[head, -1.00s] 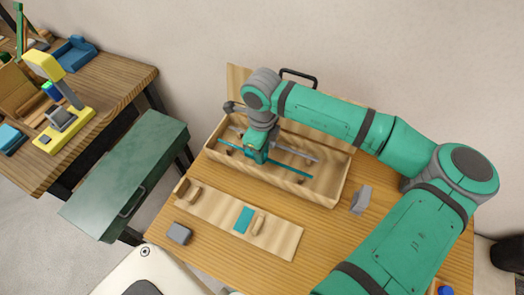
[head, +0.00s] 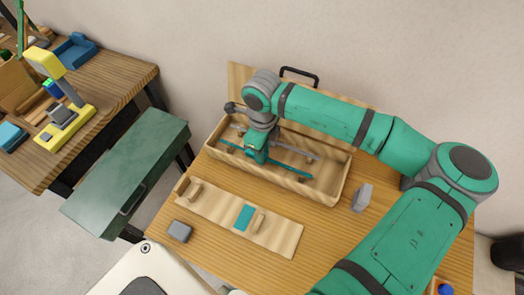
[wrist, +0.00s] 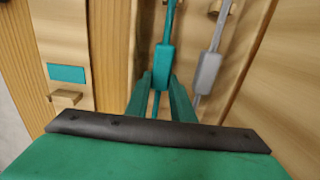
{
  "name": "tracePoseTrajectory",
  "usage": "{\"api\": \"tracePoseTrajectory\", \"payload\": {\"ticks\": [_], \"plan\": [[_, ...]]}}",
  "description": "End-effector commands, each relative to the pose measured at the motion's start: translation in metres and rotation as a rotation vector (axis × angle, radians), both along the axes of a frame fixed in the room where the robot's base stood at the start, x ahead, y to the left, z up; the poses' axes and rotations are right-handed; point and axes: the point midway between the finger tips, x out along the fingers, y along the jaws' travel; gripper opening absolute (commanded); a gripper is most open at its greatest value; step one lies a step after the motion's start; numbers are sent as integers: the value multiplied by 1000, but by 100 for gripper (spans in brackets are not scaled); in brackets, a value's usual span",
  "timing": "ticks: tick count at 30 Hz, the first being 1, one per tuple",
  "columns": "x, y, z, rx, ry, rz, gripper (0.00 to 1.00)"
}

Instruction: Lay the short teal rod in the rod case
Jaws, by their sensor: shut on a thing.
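The teal rod (head: 292,170) is a thin bar with a thicker middle part, which shows in the wrist view (wrist: 163,55). My gripper (head: 256,157) is shut on that middle part; its fingers also show in the wrist view (wrist: 161,88). The rod lies lengthwise within the outline of the open wooden rod case (head: 325,198), low inside its walls. I cannot tell whether it touches the supports. A grey rod (head: 302,151) lies beside it in the case, towards the back; it also shows in the wrist view (wrist: 208,70).
A wooden board (head: 275,237) with small uprights and a teal patch (head: 244,217) lies in front of the case. A grey block (head: 180,231) sits at the front left of the table, another grey piece (head: 362,197) right of the case. A green cabinet (head: 128,170) stands left.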

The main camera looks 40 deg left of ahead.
Motion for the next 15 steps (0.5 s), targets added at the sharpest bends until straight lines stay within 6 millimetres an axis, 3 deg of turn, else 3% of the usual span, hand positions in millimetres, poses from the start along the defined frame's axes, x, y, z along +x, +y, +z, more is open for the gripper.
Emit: {"api": "tracePoseTrajectory", "payload": {"ticks": [13, 14, 15], "plan": [[0, 1, -7, -1, 0, 2, 0], [0, 1, -7, -1, 0, 2, 24], [0, 1, -7, -1, 0, 2, 33]]}}
